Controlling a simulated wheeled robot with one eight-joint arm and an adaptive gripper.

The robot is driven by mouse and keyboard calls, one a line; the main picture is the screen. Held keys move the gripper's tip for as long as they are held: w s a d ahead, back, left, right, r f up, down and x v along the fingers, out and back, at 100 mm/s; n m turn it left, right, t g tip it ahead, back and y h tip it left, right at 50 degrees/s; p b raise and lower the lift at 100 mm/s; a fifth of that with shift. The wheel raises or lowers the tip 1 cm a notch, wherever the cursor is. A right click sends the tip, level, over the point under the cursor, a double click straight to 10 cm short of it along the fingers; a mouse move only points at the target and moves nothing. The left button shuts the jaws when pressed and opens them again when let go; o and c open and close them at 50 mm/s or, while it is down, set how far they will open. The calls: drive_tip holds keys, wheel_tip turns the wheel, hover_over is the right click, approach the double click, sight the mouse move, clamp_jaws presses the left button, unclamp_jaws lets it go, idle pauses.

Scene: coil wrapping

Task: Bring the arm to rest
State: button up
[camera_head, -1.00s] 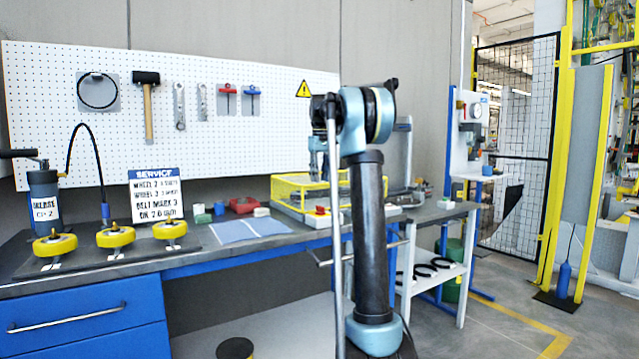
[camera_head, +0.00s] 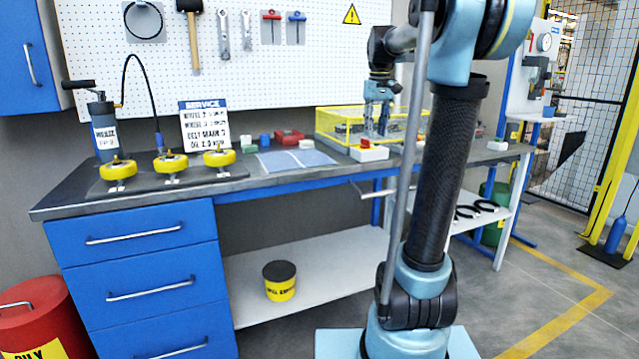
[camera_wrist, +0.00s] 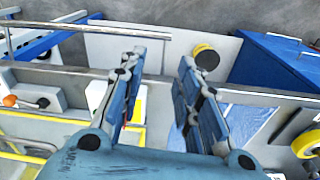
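My gripper (camera_head: 377,128) hangs from my raised, bent arm, its light-blue fingers pointing down. In the head view it overlaps the yellow-framed enclosure on the bench; I cannot tell how far above or in front of it the fingers are. In the wrist view my gripper (camera_wrist: 161,62) has its two fingers well apart with nothing between them. Through the gap show a pale shelf and the bench edge below. My arm's column and links cover part of the bench's right side in the head view.
A workbench (camera_head: 120,202) holds three yellow wheels, including one at the left (camera_head: 118,170), a service sign (camera_head: 205,126), a red-buttoned box (camera_head: 369,152) and the yellow enclosure (camera_head: 335,122). A black-and-yellow tub (camera_head: 280,281) stands on the lower shelf. A red drum (camera_head: 35,315) stands at left.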

drive_tip(key=s+f+m+t, duration=0.1)
drive_tip(key=s+f+m, duration=0.2)
drive_tip(key=s+f, duration=2.6)
drive_tip(key=s, duration=0.3)
drive_tip(key=shift+d+f, duration=0.2)
drive_tip(key=shift+f, duration=0.15)
drive_tip(key=shift+w, duration=0.15)
drive_tip(key=shift+w+f, duration=0.2)
drive_tip(key=shift+w, duration=0.15)
